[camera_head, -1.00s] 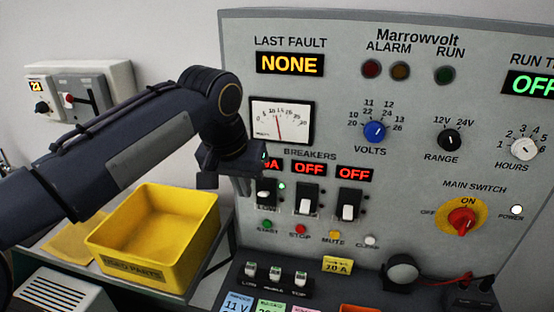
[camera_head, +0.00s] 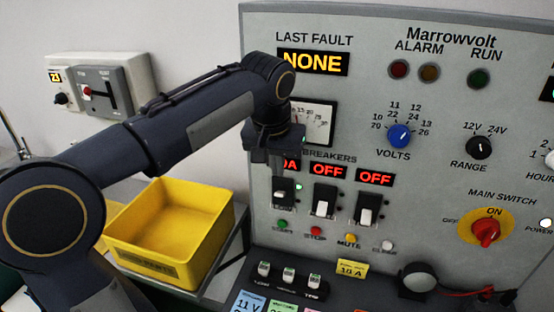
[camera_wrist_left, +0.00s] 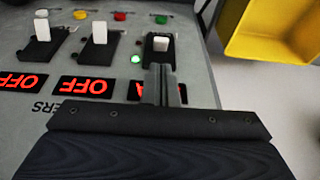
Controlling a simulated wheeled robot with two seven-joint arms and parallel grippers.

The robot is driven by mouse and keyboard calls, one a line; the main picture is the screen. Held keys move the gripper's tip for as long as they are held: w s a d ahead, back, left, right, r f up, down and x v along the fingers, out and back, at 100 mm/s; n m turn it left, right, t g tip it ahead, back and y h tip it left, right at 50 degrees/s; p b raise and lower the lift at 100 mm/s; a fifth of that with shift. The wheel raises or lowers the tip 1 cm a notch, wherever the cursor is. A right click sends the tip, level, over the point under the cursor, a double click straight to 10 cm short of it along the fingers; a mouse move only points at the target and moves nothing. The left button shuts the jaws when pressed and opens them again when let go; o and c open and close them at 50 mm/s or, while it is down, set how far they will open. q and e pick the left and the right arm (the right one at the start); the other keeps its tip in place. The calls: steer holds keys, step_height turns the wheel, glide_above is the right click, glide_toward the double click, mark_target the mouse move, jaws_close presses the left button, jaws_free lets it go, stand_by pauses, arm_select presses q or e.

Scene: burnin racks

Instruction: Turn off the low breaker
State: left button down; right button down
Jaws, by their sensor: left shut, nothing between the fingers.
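The row of breakers is on the grey panel. The leftmost breaker (camera_head: 284,190) has a lit green lamp and a red display ending in "A", partly hidden by my gripper; I take it as the low breaker. Its white lever (camera_wrist_left: 160,44) sits differently from the other two levers, which point down under OFF displays. My left gripper (camera_head: 275,172) is shut and empty, just above the leftmost breaker's lever. In the left wrist view its fingertips (camera_wrist_left: 163,70) are close to that breaker's display edge of the plate; I cannot tell whether they touch. My right gripper is not in view.
The middle breaker (camera_head: 324,203) and right breaker (camera_head: 366,210) stand close beside. Coloured buttons (camera_head: 316,232) lie below, with small switches (camera_head: 288,274) on the lower ledge. A yellow bin (camera_head: 170,230) is at the left. A red main switch (camera_head: 487,232) is at the right.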

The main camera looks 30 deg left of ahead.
mark_target(279, 196)
arm_select(q)
steer(key=x, duration=0.6)
steer(key=shift+r, duration=0.1)
steer(key=shift+s+d+f+t+y+b, duration=0.1)
steer(key=shift+s+f+t+y+b, duration=0.25)
steer(key=shift+t+b, duration=1.65)
steer(key=shift+s+d+f+t+y+b, duration=0.15)
steer(key=shift+s+f+t+b, duration=0.25)
steer(key=shift+b, duration=3.25)
steer(key=shift+s+f+t+y+b, duration=0.35)
steer(key=shift+t+b, duration=0.75)
steer(key=shift+b, duration=1.7)
steer(key=shift+w+a+r+p, duration=0.15)
steer(key=shift+w+p, duration=0.15)
steer(key=shift+w, duration=0.2)
